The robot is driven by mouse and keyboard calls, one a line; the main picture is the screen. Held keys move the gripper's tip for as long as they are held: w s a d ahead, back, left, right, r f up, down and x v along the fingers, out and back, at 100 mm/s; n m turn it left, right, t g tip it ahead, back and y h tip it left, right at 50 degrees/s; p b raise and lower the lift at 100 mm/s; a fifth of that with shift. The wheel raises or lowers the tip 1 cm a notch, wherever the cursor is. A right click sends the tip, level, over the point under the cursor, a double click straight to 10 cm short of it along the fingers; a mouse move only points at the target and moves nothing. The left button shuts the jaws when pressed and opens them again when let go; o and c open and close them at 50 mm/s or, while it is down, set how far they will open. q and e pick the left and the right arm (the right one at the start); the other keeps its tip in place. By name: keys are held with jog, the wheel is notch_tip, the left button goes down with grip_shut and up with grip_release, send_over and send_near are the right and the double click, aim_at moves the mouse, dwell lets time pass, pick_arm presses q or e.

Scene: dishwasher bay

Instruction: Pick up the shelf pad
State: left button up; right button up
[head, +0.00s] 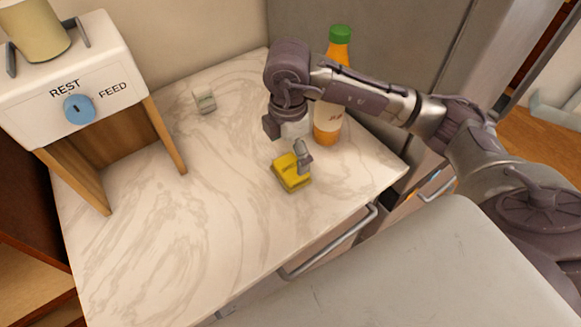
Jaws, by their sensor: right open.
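A small yellow block (287,176), which looks like the shelf pad, lies on the marble-patterned counter (200,215) near its front right part. My right gripper (301,158) points down over the back right side of this pad. One finger shows in front of or against the pad; I cannot tell whether it touches. The other finger is mostly hidden by the wrist and the pad. The gripper is open. My left gripper is not in view.
An orange bottle with a green cap (340,36) stands close behind my right wrist. A white REST/FEED box (75,85) on wooden legs stands left. The counter's left front is clear.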

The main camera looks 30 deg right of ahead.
aim_at(291, 166)
jog(key=shift+f, duration=0.4)
jog(key=shift+d+f+p, duration=0.25)
jog(key=shift+f+p, duration=0.5)
jog(key=shift+f, duration=0.45)
notch_tip(291, 166, down, 2)
jog(key=shift+d+f, duration=0.1)
jog(key=shift+f, duration=0.35)
jog(key=shift+c, duration=0.3)
jog(key=c, duration=0.9)
notch_tip(291, 166, up, 9)
jog(key=shift+w+f+b, duration=0.1)
jog(key=shift+b, duration=0.7)
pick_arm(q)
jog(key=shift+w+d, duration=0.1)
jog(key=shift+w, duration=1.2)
pick_arm(e)
jog(key=shift+r, duration=0.55)
